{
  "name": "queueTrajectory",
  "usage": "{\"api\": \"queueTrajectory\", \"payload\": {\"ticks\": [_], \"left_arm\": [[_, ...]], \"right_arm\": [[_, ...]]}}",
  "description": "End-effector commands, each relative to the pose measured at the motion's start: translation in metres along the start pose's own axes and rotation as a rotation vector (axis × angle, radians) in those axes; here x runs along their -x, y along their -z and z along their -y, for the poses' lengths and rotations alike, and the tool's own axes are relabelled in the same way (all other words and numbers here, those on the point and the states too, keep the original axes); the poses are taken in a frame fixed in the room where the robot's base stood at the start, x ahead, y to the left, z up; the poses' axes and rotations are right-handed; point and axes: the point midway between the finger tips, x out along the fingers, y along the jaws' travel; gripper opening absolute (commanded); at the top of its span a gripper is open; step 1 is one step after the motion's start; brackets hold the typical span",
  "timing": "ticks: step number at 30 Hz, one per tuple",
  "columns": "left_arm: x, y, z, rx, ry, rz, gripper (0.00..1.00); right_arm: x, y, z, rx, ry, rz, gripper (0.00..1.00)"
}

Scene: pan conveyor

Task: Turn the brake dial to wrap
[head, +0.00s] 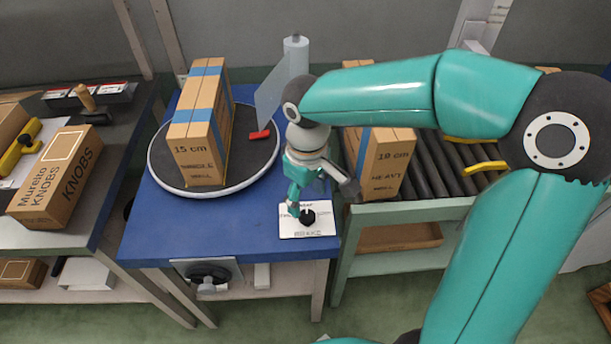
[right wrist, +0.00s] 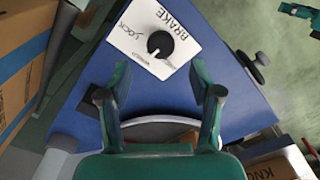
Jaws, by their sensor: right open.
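The brake dial is a black round knob (head: 307,216) on a white plate (head: 320,231) at the front right of the blue table. In the right wrist view the knob (right wrist: 160,44) sits on the plate (right wrist: 180,28), which reads BRAKE and LOCK; the smaller lettering is too small to read surely. A pale mark on the knob seems to point to the lower left there, but this is unclear. My right gripper (head: 300,203) is over the plate, close by the knob. Its open fingers (right wrist: 160,78) are empty and apart from the knob. A teal part at the wrist view's upper right may be my left gripper.
A round turntable (head: 255,172) carries tall cartons (head: 198,140) with blue tape. A film roll (head: 296,55) stands behind. A roller conveyor (head: 440,170) with another carton (head: 386,165) is at the right. A dark bench (head: 115,125) with a knobs box (head: 58,178) is at the left.

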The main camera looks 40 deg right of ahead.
Motion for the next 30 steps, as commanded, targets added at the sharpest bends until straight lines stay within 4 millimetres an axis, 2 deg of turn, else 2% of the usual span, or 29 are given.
{"api": "queueTrajectory", "payload": {"ticks": [1,6,11,30], "left_arm": [[0.000,0.000,0.000,0.000,0.000,0.000,0.40],[0.000,0.000,0.000,0.000,0.000,0.000,0.40],[0.000,0.000,0.000,0.000,0.000,0.000,0.40],[-0.001,0.000,0.000,0.000,0.000,0.000,0.40]], "right_arm": [[0.012,0.002,0.000,0.001,0.000,-0.007,0.64],[0.042,0.002,0.000,0.002,-0.001,-0.004,0.64],[0.058,0.001,0.000,0.000,0.000,-0.003,0.64],[0.062,0.001,0.000,0.001,0.000,-0.001,0.64]]}}
